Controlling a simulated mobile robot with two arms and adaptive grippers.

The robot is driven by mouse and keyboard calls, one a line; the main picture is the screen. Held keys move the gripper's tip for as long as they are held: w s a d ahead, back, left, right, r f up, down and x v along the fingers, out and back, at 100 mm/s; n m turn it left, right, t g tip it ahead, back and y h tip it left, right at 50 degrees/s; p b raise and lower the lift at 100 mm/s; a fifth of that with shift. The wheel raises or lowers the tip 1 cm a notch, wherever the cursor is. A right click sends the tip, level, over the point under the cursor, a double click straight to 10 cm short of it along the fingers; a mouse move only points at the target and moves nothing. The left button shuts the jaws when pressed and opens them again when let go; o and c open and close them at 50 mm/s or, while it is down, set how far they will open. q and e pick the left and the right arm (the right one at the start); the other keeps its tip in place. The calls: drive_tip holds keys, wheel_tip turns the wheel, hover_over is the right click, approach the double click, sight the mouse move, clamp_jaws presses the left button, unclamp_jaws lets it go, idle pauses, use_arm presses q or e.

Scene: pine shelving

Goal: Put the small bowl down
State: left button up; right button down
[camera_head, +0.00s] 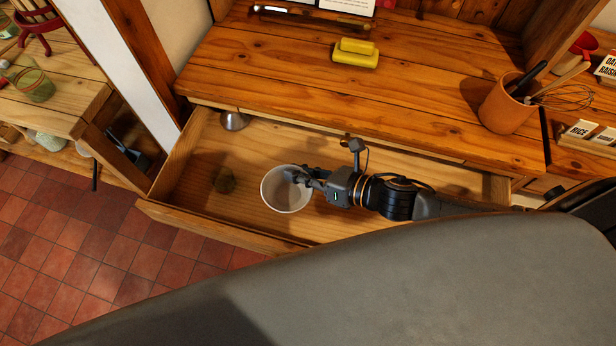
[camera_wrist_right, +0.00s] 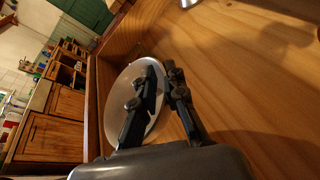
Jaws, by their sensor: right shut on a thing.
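The small bowl (camera_head: 286,190) is white and round. It is in the open drawer (camera_head: 225,236), near the drawer's middle; I cannot tell whether it touches the bottom. My right gripper (camera_head: 306,177) reaches in from the right and is shut on the bowl's right rim. In the right wrist view the bowl (camera_wrist_right: 118,92) shows with its mouth facing the camera, and the gripper (camera_wrist_right: 160,84) has its fingers at the rim. My left gripper is not in view.
A yellow butter-dish-like thing (camera_head: 355,53) and a terracotta utensil pot (camera_head: 506,103) stand on the wooden top (camera_head: 420,90). The drawer's right part has bare room.

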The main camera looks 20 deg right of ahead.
drive_tip(key=shift+w+d+f, duration=0.2)
drive_tip(key=shift+d+f, duration=0.3)
drive_tip(key=shift+f, duration=0.2)
drive_tip(key=shift+d+f, duration=0.25)
drive_tip(key=shift+f, duration=0.8)
drive_tip(key=shift+d+f, duration=0.25)
drive_tip(key=shift+f, duration=0.75)
drive_tip(key=shift+f+b, duration=0.2)
drive_tip(key=shift+b, duration=0.15)
drive_tip(key=c, duration=1.4)
unclamp_jaws()
